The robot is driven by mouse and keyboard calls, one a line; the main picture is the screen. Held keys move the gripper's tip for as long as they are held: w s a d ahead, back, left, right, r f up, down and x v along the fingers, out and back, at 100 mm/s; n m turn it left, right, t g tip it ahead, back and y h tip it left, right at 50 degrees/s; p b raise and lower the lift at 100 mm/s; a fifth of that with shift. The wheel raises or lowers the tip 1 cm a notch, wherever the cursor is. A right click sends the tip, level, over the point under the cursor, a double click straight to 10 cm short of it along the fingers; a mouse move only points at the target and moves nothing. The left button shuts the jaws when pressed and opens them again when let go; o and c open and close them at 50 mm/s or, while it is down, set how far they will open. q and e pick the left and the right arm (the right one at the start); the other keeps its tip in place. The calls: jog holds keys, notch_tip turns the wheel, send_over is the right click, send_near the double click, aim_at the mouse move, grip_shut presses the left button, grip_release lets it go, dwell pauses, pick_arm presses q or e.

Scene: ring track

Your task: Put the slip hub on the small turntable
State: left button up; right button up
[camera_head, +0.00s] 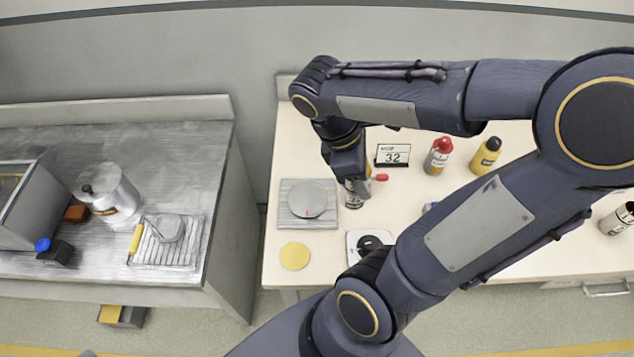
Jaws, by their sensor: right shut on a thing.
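The small turntable, a round grey disc (309,199) with a red mark on a square grey base, sits at the left end of the cream table. My right gripper (353,190) points down just to the right of it and is shut on a small, partly hidden metallic piece (352,200), apparently the slip hub. The held piece is beside the turntable, not over the disc; I cannot tell whether it touches the table. My left gripper is not in view.
A yellow disc (295,256) and a white square with a black round part (363,239) lie in front. A "32" sign (393,155), a red-topped bottle (438,156) and a yellow bottle (486,157) stand behind. A metal counter (180,150) is left, across a gap.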

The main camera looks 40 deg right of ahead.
jog(key=w+f, duration=0.4)
jog(key=w+a+f+p, duration=0.1)
jog(key=w+f, duration=0.3)
jog(key=w+f+p, duration=0.1)
jog(key=w+f, duration=0.3)
jog(key=w, duration=0.1)
jog(key=shift+a, duration=0.4)
jog(key=shift+w+f, duration=0.1)
jog(key=shift+f, duration=0.2)
jog(key=shift+f, duration=0.2)
jog(key=o, duration=1.1)
